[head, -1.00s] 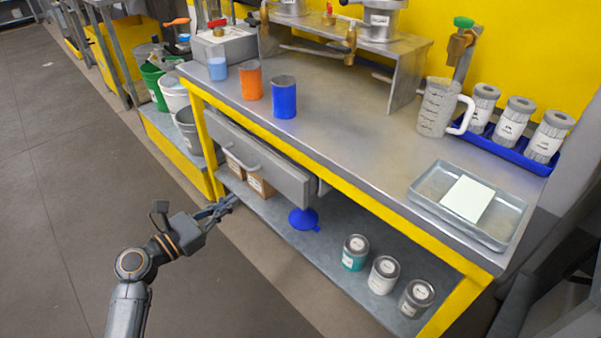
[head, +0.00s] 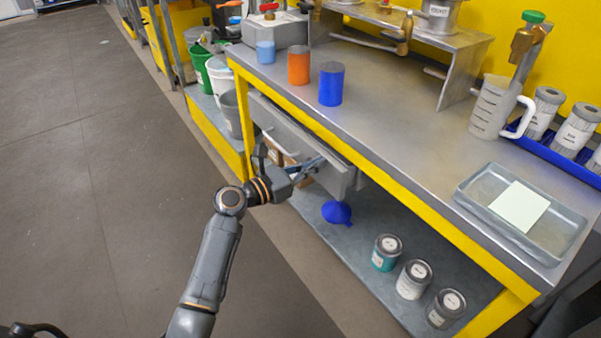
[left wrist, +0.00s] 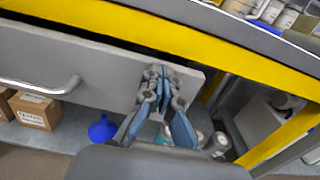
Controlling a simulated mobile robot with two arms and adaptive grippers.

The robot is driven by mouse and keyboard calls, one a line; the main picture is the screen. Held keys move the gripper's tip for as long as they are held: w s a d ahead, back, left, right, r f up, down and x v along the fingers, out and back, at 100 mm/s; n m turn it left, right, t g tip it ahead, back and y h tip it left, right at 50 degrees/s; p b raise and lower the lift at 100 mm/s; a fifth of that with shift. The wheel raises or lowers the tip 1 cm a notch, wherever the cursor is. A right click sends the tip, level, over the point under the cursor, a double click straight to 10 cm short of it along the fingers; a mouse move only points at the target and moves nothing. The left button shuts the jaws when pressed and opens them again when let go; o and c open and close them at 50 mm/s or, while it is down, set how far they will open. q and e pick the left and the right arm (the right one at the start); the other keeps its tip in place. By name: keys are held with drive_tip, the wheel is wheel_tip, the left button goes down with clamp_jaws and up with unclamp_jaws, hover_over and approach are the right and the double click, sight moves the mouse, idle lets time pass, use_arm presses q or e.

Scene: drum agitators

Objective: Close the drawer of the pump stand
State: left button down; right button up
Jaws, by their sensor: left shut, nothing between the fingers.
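The drawer (head: 345,181) of the pump stand is a grey box front under the steel worktop, and it stands out a little from the yellow frame. In the left wrist view the drawer front (left wrist: 100,65) fills the upper left, with its bar handle (left wrist: 45,88) at the left. My left gripper (head: 318,163) is shut and empty. It is at the right part of the drawer front, right of the handle, and hides some of it. In the left wrist view its fingertips (left wrist: 163,73) overlap the front near its right end; I cannot tell if they touch.
The worktop holds a blue cup (head: 331,84), an orange cup (head: 299,65) and a metal tray (head: 475,190). On the lower shelf are a blue funnel (head: 337,212) and several cans (head: 413,279). Open floor (head: 90,200) lies to the left.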

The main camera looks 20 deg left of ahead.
sight(330, 156)
use_arm(q)
drive_tip(key=shift+w+d, duration=0.15)
drive_tip(key=shift+w, duration=0.05)
drive_tip(key=x, duration=0.4)
drive_tip(key=shift+w+d, duration=0.2)
drive_tip(key=shift+w, duration=0.05)
drive_tip(key=shift+r, duration=0.2)
drive_tip(key=shift+s+r+p, duration=0.1)
drive_tip(key=shift+p, duration=0.2)
